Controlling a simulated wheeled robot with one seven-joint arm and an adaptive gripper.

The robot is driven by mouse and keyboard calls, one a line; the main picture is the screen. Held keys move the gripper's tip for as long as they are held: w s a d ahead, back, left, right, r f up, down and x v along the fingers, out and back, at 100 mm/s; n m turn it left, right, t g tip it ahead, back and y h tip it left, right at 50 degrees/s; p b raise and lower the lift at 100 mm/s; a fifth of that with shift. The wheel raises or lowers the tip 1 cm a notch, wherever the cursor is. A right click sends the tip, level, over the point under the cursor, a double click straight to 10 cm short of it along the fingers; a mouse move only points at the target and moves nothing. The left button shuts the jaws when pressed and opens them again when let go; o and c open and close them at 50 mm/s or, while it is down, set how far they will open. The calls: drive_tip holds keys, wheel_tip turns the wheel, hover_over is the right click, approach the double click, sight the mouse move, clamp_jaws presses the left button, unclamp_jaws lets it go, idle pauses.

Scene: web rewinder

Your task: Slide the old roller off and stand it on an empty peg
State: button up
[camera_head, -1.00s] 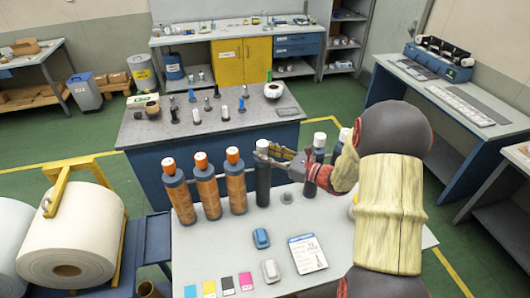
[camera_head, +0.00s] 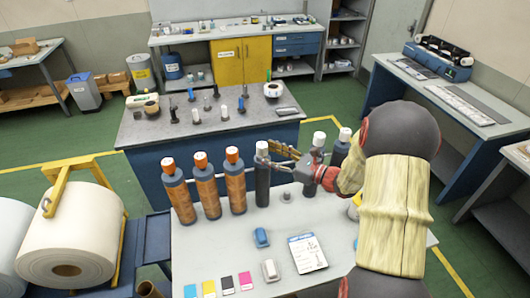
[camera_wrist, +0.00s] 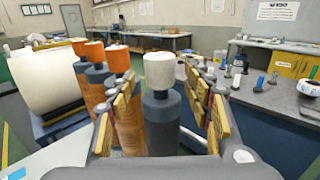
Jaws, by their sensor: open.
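A dark grey roller with a white cap (camera_head: 262,182) stands upright on the near table. My gripper (camera_head: 275,150) is open beside its upper part. In the wrist view the open fingers (camera_wrist: 160,112) flank this roller (camera_wrist: 161,120), with gaps visible on both sides. Three dark rollers with orange middles and orange caps (camera_head: 205,187) stand in a row to its left. Two more white-capped dark rollers (camera_head: 342,150) stand to the right, partly hidden by my arm. A short grey stub (camera_head: 286,197), seemingly an empty peg, rises from the table. I cannot tell which roller is the old one.
The near table (camera_head: 205,255) also bears a blue object (camera_head: 261,237), a pale object (camera_head: 270,270), a printed sheet (camera_head: 308,254) and colour cards (camera_head: 227,285). A large white web roll (camera_head: 70,235) stands at left. A grey bench (camera_head: 150,130) with small items lies behind.

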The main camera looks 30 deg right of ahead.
drive_tip(key=v, duration=1)
drive_tip(key=shift+w, duration=0.1)
